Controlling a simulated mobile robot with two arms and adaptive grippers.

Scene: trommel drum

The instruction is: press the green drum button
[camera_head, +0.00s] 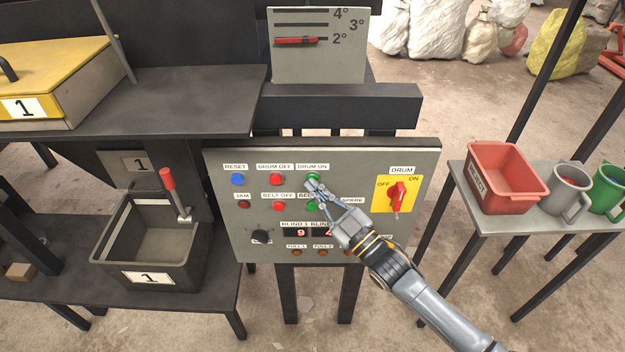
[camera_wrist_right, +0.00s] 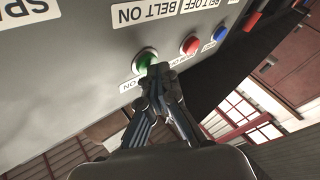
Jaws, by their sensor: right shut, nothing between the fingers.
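The green drum button (camera_head: 312,178), under the label DRUM ON, is in the top row of the grey control panel (camera_head: 225,215). It also shows in the right wrist view (camera_wrist_right: 145,57). My right gripper (camera_head: 313,186) is shut and empty, its fingertips at the lower edge of that button in the head view. In the right wrist view the fingertips (camera_wrist_right: 158,70) overlap the button's edge; I cannot tell whether they touch it. My right arm partly covers the belt-on button and the displays. My left gripper is not in view.
A red drum-off button (camera_head: 276,180) and a blue reset button (camera_head: 238,180) sit left of the green one. A red drum switch (camera_head: 398,196) is on the right. A side table holds a red bin (camera_head: 508,205) and mugs. A grey bin (camera_head: 185,255) stands at left.

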